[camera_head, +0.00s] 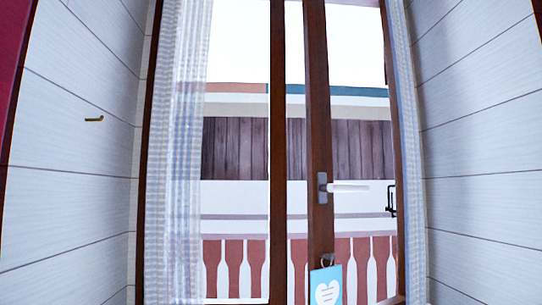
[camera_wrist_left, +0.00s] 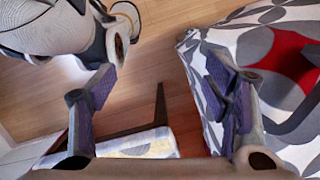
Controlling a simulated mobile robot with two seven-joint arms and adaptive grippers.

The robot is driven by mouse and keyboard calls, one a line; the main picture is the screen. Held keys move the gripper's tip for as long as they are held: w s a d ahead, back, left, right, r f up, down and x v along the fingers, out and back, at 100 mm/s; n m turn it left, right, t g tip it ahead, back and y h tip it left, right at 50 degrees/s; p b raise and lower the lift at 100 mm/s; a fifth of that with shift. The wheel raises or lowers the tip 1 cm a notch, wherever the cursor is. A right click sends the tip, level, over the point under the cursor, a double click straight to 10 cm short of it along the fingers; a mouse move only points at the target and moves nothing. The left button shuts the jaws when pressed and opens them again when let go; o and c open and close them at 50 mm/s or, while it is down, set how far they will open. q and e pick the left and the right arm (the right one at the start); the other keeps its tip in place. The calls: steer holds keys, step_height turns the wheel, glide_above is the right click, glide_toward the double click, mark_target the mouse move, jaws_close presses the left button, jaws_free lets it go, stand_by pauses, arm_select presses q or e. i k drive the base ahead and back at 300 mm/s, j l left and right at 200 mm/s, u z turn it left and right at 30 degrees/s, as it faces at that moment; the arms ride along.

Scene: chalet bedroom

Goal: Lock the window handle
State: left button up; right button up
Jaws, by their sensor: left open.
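The window handle (camera_head: 347,187) is a white lever on a grey plate (camera_head: 322,188), fixed to the brown wooden window frame (camera_head: 319,120) in the head view. The lever lies level and points right. A strip of outside view shows between this upright and another brown upright (camera_head: 277,150) to its left; I cannot tell whether the window is fully closed. My left gripper (camera_wrist_left: 160,78) is open and empty in the left wrist view, above the floor. It is not in the head view, so its distance from the handle does not show. My right gripper is in neither view.
A blue tag with a white heart (camera_head: 327,286) hangs low on the frame. Sheer curtains hang left (camera_head: 180,150) and right (camera_head: 403,120). A small brass hook (camera_head: 94,119) is on the left wall. Patterned fabric (camera_wrist_left: 275,60) is beside the left gripper, over wooden floor (camera_wrist_left: 165,35).

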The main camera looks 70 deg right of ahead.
mark_target(330, 187)
steer(key=z, duration=3.05)
